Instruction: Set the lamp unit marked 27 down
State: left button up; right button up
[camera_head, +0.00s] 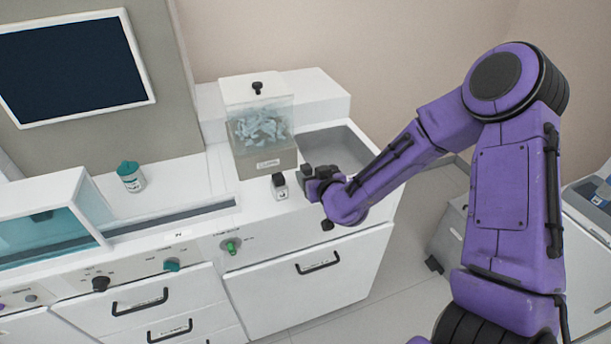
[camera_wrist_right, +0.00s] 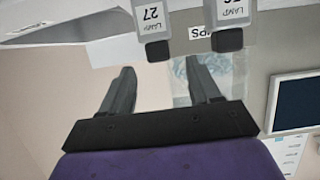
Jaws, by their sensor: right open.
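The lamp unit marked 27 (camera_wrist_right: 150,20) is a small white block with a black cap, shown upside down at the top of the right wrist view. My right gripper (camera_wrist_right: 160,67) is open and empty, its two fingers apart, with the black cap just beyond the gap between the fingertips. In the head view the right gripper (camera_head: 314,176) is over the white counter and seems to hide lamp 27. A second lamp unit (camera_wrist_right: 230,14), its number cut off, stands beside it; it seems to be the one left of the gripper in the head view (camera_head: 281,191). My left gripper is out of view.
A clear-topped bin of pale pieces (camera_head: 262,130) stands close behind the gripper. A grey recessed basin (camera_head: 335,147) lies behind right. A teal-lidded jar (camera_head: 131,177) and a glass-fronted cabinet (camera_head: 50,230) are left. Open counter (camera_head: 232,202) shows left of the lamp.

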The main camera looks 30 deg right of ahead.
aim_at(307, 167)
jog(key=p+x, duration=0.1)
jog(key=x, duration=0.4)
jog(key=shift+w+d+p, duration=0.25)
jog(key=shift+w+p, duration=0.1)
jog(key=shift+p, duration=0.05)
jog(key=shift+w+f, duration=0.15)
jog(key=shift+w, duration=0.05)
jog(key=shift+s, duration=0.1)
grip_shut()
jog(key=shift+r, duration=0.2)
